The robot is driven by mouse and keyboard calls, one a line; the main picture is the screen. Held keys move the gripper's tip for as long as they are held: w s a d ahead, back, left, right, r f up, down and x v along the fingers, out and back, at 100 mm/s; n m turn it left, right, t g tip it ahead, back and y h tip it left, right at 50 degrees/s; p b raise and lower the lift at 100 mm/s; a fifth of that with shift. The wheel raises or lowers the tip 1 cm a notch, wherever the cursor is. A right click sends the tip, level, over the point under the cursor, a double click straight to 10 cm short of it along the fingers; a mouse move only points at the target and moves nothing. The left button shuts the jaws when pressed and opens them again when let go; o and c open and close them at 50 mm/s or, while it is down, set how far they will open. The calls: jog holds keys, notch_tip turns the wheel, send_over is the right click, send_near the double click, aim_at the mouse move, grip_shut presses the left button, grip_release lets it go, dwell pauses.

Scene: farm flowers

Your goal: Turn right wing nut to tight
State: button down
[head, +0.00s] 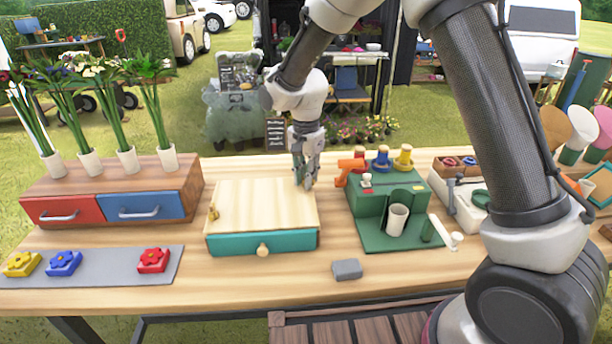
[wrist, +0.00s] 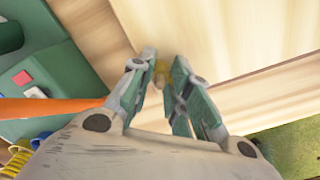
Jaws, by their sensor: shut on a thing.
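A wooden-topped box with a teal drawer (head: 262,241) and a round knob stands in the middle of the table. A small brass wing nut (head: 213,213) sits on the left edge of its top. My gripper (head: 306,183) points down at the top's right edge, and it hides the right wing nut in the head view. In the wrist view, my gripper (wrist: 161,72) is shut on the brass right wing nut (wrist: 160,67), which shows only partly between the fingertips. Its exact angle cannot be told.
A green station (head: 388,235) with an orange-handled tool (head: 350,166) and a white cup stands close right of the box. A grey block (head: 346,269) lies in front. A red-and-blue drawer unit (head: 112,190) with flower vases stands left.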

jog(key=m, duration=0.5)
jog(key=shift+m, duration=2.5)
jog(key=c, duration=0.7)
grip_release()
notch_tip(320, 180, up, 12)
